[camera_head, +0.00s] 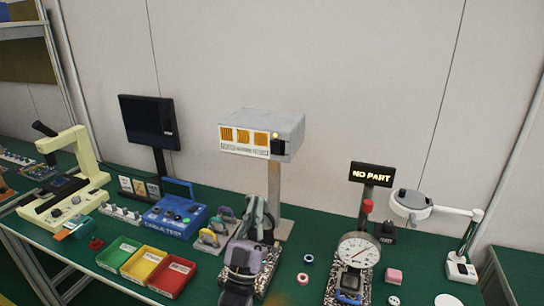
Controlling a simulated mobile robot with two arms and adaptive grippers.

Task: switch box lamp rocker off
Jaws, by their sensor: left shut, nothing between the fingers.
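The box lamp (291,126) is a grey box on a post at the back of the bench, with three lit orange panels on its front. Its black rocker (279,147) is at the right end of the front face, with a small yellow light above it. The rocker's exact tilt is too small to tell. My left gripper (259,207) is shut and empty, pointing up in front of the post. It is below the lamp box, a little left of the rocker and apart from it. My right gripper is not in view.
A dial gauge (358,250) and a "NO PART" sign (371,174) stand to the right, with a magnifier lamp (411,206) beyond. A blue tester (174,217) and coloured trays (172,277) are to the left. Air in front of the lamp's face looks clear.

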